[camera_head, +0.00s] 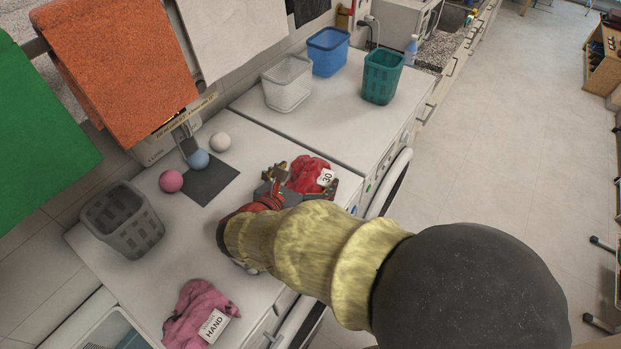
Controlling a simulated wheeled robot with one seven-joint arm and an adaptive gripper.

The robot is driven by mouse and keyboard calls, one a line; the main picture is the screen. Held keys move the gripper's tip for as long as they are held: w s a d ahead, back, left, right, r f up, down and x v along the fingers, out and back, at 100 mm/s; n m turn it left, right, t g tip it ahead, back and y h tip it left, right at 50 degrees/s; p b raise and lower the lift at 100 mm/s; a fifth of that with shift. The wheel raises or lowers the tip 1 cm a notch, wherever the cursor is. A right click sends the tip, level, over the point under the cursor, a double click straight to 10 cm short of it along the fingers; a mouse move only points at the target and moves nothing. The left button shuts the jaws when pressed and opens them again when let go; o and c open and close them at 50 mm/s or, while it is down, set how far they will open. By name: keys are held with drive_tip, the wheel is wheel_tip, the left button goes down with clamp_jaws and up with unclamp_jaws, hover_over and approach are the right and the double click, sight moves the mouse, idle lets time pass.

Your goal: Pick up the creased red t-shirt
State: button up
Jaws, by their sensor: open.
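The creased red t-shirt (308,172) lies crumpled on the white machine top near its front edge, with a white label reading 30 on it. My gripper (300,185) is at the red t-shirt, its fingers on either side of the cloth. The gripper is open. My arm in its yellowish sleeve reaches in from the lower right and hides part of the gripper and the machine top. Whether the fingers touch the cloth cannot be told.
A pink cloth (198,318) labelled HAND lies at lower left. White (287,84), blue (327,52) and green (382,78) baskets stand at the back.

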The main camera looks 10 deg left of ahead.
sight(316, 166)
drive_tip(key=x, duration=0.5)
drive_tip(key=shift+w+a+r, duration=0.1)
drive_tip(key=shift+w, duration=0.15)
drive_tip(key=c, duration=0.4)
drive_tip(key=c, duration=0.8)
